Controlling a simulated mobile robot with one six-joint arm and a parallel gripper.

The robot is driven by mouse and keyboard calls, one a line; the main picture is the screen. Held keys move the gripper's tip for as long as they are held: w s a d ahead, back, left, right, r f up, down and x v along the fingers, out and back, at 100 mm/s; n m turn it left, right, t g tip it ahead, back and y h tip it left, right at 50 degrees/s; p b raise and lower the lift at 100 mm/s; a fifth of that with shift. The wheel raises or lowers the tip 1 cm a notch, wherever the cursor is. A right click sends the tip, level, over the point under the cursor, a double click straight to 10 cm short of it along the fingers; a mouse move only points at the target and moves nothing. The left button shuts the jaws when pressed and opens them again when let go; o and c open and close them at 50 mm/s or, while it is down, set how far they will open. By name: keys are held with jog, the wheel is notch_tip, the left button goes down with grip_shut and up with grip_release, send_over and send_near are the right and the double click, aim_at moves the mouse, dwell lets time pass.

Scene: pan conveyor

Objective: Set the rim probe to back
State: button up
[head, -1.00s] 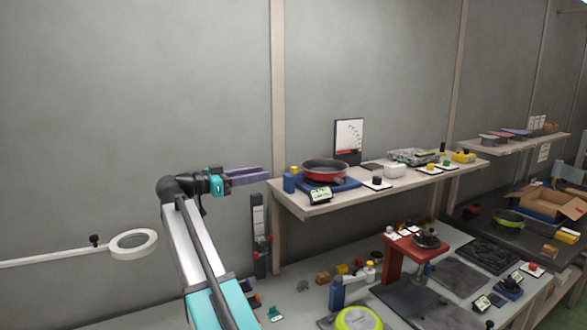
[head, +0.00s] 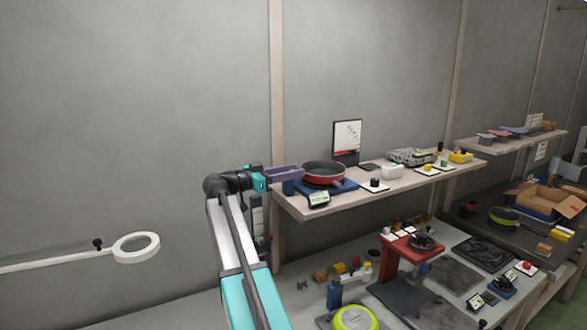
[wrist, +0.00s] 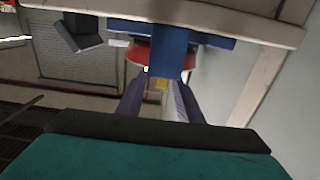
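The rim probe appears to be the blue post (head: 288,187) at the left end of the upper shelf, beside a red pan (head: 324,175) on a blue base (head: 330,188). My gripper (head: 298,173) is at the height of the post's top and hides its yellow cap in the head view. The wrist view is upside down and shows the post (wrist: 172,50) ahead of my two purple fingers (wrist: 158,92). The fingers are apart. A small yellow patch shows between them, and I cannot tell whether they touch the post.
A small display (head: 319,199) stands at the shelf's front edge. A marked panel (head: 347,139) stands behind the pan. A black knob (head: 375,183) and a white box (head: 392,172) are to the right. A ring lamp (head: 136,247) is at left. The bench below is crowded.

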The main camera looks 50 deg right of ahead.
jog(key=shift+s+d, duration=0.15)
jog(key=shift+d, duration=0.25)
